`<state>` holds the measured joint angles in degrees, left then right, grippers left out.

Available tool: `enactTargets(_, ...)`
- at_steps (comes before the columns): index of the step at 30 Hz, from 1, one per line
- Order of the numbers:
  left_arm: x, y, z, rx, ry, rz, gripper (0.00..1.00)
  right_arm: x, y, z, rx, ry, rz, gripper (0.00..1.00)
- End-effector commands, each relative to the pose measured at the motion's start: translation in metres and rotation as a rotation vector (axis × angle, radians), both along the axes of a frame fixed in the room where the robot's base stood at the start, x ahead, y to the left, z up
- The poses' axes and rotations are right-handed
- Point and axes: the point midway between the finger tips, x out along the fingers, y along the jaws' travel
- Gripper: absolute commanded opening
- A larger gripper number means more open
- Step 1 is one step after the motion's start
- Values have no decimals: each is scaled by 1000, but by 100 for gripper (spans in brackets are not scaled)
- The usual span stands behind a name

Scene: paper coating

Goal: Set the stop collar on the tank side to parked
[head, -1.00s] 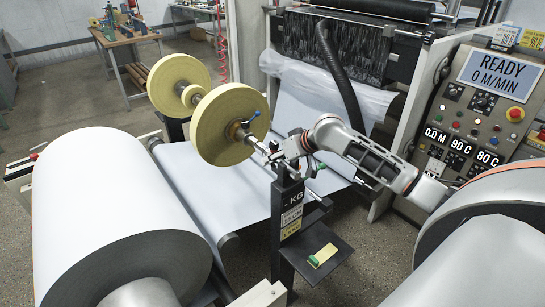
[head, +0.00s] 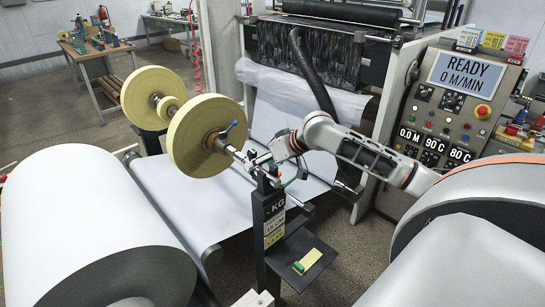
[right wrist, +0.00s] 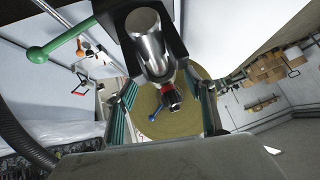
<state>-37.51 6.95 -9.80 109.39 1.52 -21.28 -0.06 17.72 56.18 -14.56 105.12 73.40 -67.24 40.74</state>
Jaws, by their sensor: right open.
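A shaft carries large yellow discs (head: 207,135). At the near disc's hub, a collar (head: 215,143) with a blue lever (head: 227,129) sits on the shaft. In the right wrist view a black and red collar (right wrist: 172,96) shows past the end of a silver cylinder (right wrist: 150,48), with the blue lever (right wrist: 156,106) beyond it and the yellow disc (right wrist: 185,122) behind. My right gripper (head: 262,158) is by the shaft's near end, above the black post. Its teal-edged fingers stand open on either side of the collar in the wrist view, apparently gripping nothing. My left gripper is not in view.
The black post (head: 270,222) with a small shelf (head: 318,268) stands under the shaft's near end. A lever with a green knob (right wrist: 37,55) shows in the wrist view. A large white roll (head: 90,225) lies left. The control panel (head: 450,108) stands right.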

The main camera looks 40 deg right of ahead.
Motion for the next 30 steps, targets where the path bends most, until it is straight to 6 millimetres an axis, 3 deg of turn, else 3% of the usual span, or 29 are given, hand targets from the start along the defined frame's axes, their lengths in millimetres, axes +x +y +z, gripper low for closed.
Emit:
enactTargets(6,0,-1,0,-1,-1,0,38,-30,-8,28,-6,2,2,53)
enactTargets(12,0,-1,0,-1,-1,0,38,-45,-13,43,-3,2,0,53)
enactTargets(30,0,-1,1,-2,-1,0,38,-50,-13,50,-1,1,1,53)
